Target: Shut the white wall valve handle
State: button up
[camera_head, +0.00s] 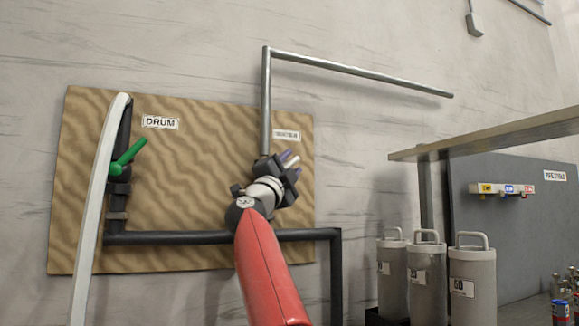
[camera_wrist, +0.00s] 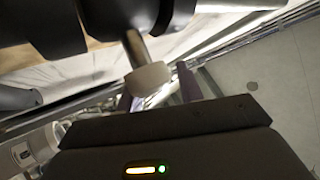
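The white wall valve handle shows in the wrist view as a pale, blunt-ended lever (camera_wrist: 149,80) on a grey stem from a dark pipe fitting. Its end lies across the space between my two purple fingertips. In the head view my gripper (camera_head: 289,160) is at the right part of the tan wall board (camera_head: 190,190), just below a partly hidden label (camera_head: 287,135). My gripper (camera_wrist: 158,90) is open, with a visible gap beside the right finger. Whether a finger touches the handle is unclear. The valve body is mostly hidden behind my arm in the head view.
A green valve handle (camera_head: 128,157) sits on the left pipe by the DRUM label (camera_head: 160,122). A white hose (camera_head: 100,190) arches at left. A dark pipe (camera_head: 170,237) crosses low on the board. Grey canisters (camera_head: 473,282) stand at right under a shelf (camera_head: 490,133).

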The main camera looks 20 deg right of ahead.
jog(key=b+v, duration=0.6)
jog(key=v, duration=0.2)
jog(key=shift+r, duration=0.1)
dwell(0.3)
